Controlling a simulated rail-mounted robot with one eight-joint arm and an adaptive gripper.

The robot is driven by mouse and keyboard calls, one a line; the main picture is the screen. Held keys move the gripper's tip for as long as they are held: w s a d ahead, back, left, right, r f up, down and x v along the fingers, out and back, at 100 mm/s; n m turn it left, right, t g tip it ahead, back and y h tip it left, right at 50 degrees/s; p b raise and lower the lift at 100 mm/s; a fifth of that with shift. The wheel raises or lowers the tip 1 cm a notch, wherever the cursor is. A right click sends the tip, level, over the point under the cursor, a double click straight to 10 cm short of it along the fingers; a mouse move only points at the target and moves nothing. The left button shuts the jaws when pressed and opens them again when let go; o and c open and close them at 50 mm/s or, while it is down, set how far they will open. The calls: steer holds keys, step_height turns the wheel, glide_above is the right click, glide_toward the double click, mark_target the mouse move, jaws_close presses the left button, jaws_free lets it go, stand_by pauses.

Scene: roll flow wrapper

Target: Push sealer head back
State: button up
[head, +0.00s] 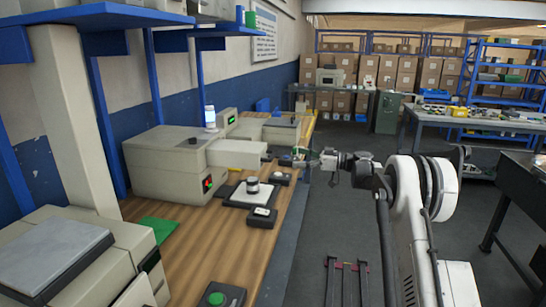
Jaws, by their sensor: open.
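A beige machine (160,178) stands on the wooden bench against the wall. A lighter block (237,153) juts from its right side over the bench. I cannot tell for sure which part is the sealer head; this block may be it. My gripper (306,161) is open, at the right of the block near the bench's front edge. It is small in the view, and I cannot tell whether it touches anything. Parts behind the gripper are partly hidden.
A green button box (221,297) and a scale (55,262) are nearer. The grey floor (345,215) right of the bench is mostly clear.

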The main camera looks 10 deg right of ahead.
mark_target(274, 155)
steer(key=x, duration=1)
steer(key=shift+a, duration=0.1)
